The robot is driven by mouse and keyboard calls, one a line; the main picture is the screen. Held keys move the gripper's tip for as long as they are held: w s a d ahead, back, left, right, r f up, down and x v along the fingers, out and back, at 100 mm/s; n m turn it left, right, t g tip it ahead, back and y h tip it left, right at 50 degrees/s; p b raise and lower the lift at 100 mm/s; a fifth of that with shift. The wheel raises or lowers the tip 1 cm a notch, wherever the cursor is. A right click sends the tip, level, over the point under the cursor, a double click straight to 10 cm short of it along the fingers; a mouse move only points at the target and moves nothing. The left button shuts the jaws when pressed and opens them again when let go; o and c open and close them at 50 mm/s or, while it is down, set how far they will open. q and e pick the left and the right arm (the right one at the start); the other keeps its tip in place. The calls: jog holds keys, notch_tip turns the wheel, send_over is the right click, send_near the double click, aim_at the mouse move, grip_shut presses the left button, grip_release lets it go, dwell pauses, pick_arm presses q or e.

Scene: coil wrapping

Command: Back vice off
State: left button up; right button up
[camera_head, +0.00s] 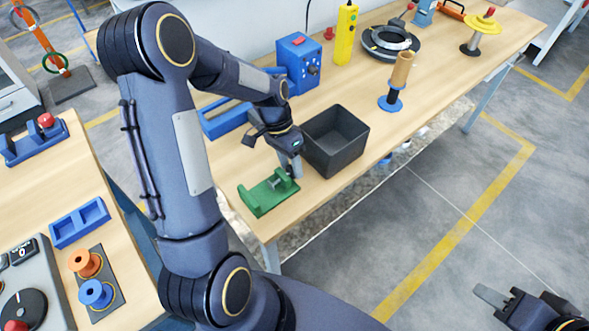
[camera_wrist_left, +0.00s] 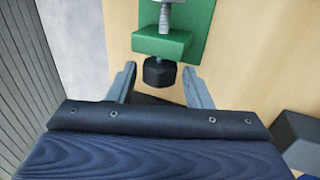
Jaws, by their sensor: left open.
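A green vice (camera_head: 268,191) sits on the wooden table near its front corner, with a grey screw through it. In the left wrist view the green vice (camera_wrist_left: 163,42) is at the top, and its dark knob (camera_wrist_left: 159,72) points toward my gripper. My left gripper (camera_head: 291,170) is at the vice's far end in the head view. Its fingers (camera_wrist_left: 160,80) are open, one on each side of the knob, with gaps showing at both sides. My right gripper (camera_head: 488,303) is at the lower right of the head view, away from the table; its finger gap is not clear.
A dark open bin (camera_head: 336,140) stands close beside my left gripper. A blue box (camera_head: 298,64), a blue tray (camera_head: 226,119) and a blue-based spool stand (camera_head: 397,83) are farther along the table. A side table at left holds spools and a blue holder (camera_head: 80,222).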

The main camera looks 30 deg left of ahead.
pick_arm(q)
jog(key=c, duration=0.6)
jog(key=y, duration=0.1)
jog(key=d+t+y+b, duration=0.1)
jog(key=shift+s+y, duration=0.1)
jog(key=shift+y, duration=0.3)
jog(key=shift+a+r+y, duration=0.1)
jog(key=shift+y, duration=0.3)
jog(key=shift+b, duration=0.3)
jog(key=y+b, duration=0.1)
jog(key=t+y+b, duration=0.1)
jog(key=y+b, duration=0.1)
jog(key=b, duration=0.1)
jog(key=shift+s+d+f+t, duration=0.2)
jog(key=shift+d+f+t, duration=0.1)
jog(key=shift+d+f, duration=0.1)
jog(key=shift+r, duration=0.3)
